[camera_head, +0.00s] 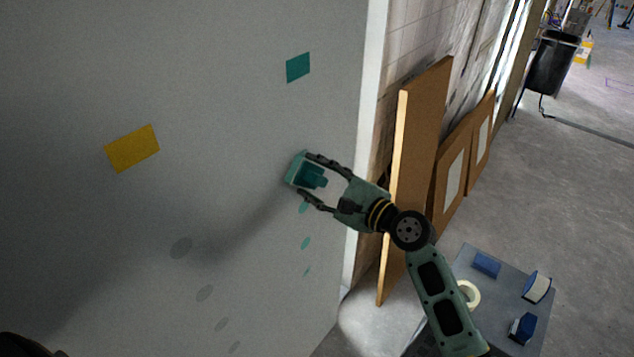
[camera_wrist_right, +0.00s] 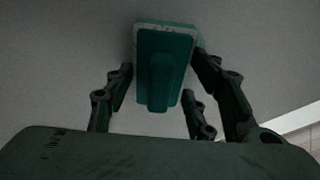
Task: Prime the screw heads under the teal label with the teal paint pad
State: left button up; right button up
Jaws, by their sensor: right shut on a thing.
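The teal label (camera_head: 298,67) is on the upper right of the grey wall panel. Below it, teal-coloured round spots (camera_head: 306,243) run down the panel in a column. My right gripper (camera_head: 306,176) is shut on the teal paint pad (camera_head: 299,170) by its handle, between the label and the visible teal spots. The pad also shows between the fingers in the right wrist view (camera_wrist_right: 178,60). Its face is toward the panel, at or very near it; contact cannot be told. Whatever is behind the pad is hidden. My left gripper is not in view.
A yellow label (camera_head: 132,148) is on the panel's left, with several grey spots (camera_head: 181,247) below it. Brown boards (camera_head: 420,130) lean right of the panel edge. A low grey table (camera_head: 500,290) holds blue items (camera_head: 487,264) and a tape roll (camera_head: 468,294).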

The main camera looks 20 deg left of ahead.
jog(key=shift+r, duration=3)
jog(key=shift+f, duration=0.15)
jog(key=shift+f+b, duration=6.75)
jog(key=shift+f, duration=3.85)
